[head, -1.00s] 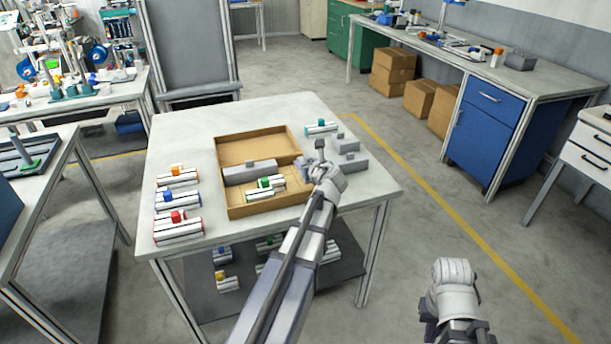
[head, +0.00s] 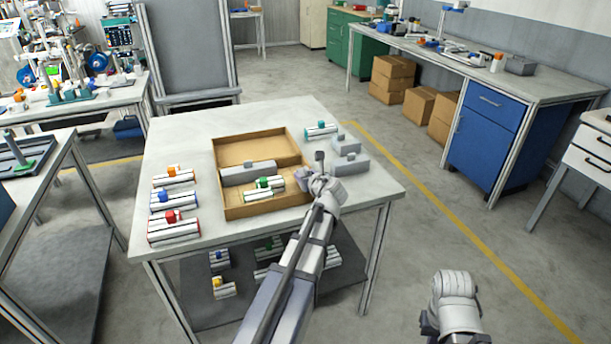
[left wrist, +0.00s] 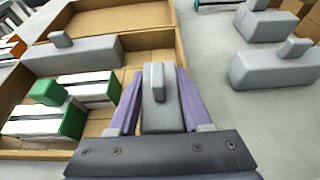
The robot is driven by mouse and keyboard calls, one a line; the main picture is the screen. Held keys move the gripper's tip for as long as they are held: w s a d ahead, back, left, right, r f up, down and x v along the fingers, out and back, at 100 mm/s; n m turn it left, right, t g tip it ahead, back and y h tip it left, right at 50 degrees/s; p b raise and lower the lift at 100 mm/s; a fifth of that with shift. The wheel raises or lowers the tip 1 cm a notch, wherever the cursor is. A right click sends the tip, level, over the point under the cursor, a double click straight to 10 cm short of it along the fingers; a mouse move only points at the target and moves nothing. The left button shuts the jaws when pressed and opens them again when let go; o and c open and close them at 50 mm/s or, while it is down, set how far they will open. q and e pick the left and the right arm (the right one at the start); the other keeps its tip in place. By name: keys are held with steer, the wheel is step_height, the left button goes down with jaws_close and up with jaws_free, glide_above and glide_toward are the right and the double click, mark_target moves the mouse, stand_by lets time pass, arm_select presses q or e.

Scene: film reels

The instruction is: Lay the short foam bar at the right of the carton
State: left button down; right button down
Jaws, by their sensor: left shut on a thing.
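The open brown carton (head: 232,213) lies on the pale table. It also shows at the left of the left wrist view (left wrist: 168,22). My left gripper (head: 313,182) is over the carton's right end. In the left wrist view its purple fingers (left wrist: 160,100) are shut on a short grey foam bar (left wrist: 155,118) with a raised knob. Whether that bar touches the carton floor I cannot tell. Inside the carton are a long grey foam bar (left wrist: 75,55) along the back and green-and-white reel pieces (left wrist: 62,105) in front. My right arm shows at the lower right; its gripper is not visible.
Two grey foam bars (head: 345,145) (head: 350,164) lie on the table right of the carton. A teal-knobbed piece (head: 321,130) lies behind them. Red, blue and orange-knobbed pieces (head: 173,230) stand in a column left of the carton. The table's front is clear.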

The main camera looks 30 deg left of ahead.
arm_select(q)
steer(key=shift+c, duration=1.7)
jaws_free()
steer(key=shift+w, duration=0.1)
steer(key=shift+d+r, duration=0.1)
steer(key=shift+r, duration=0.05)
